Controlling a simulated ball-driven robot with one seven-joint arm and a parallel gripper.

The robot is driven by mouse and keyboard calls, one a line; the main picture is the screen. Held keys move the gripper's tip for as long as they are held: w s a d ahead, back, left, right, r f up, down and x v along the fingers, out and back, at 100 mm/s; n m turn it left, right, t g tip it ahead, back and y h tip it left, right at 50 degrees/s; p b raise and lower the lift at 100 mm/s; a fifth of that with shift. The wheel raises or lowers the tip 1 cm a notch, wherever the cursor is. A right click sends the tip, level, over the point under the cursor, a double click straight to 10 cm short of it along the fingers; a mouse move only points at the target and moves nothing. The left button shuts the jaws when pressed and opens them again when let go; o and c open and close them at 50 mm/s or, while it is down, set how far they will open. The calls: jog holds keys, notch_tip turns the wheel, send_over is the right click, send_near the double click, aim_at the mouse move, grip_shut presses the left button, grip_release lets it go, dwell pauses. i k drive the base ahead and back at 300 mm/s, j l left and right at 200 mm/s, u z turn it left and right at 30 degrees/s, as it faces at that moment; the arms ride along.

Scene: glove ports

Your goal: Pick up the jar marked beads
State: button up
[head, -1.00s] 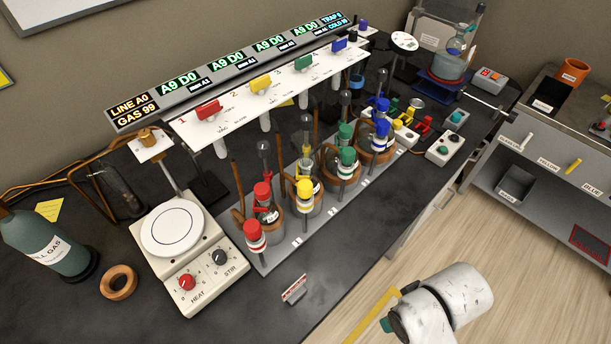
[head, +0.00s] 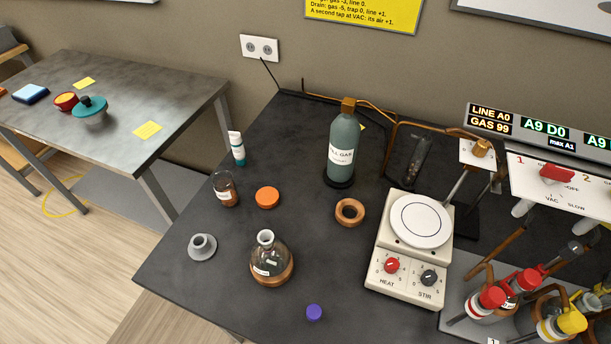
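A small glass jar (head: 225,190) with brownish contents and a white label stands upright on the black bench, left of centre in the head view. The print on its label is too small to read, so I cannot confirm that it says beads. Its top looks open, and an orange disc like a lid (head: 267,197) lies to its right, apart from it. My gripper is not in view.
Around the jar are a white-and-teal tube (head: 236,148), a round flask (head: 270,258), a grey funnel-like piece (head: 202,246) and a purple cap (head: 314,312). A gas bottle (head: 343,145), cork ring (head: 350,212) and hotplate (head: 411,250) stand to the right.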

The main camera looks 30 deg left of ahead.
aim_at(226, 190)
jog(key=u, duration=0.85)
jog(key=k+j+z, duration=0.15)
jog(key=j, duration=0.25)
jog(key=k, duration=0.1)
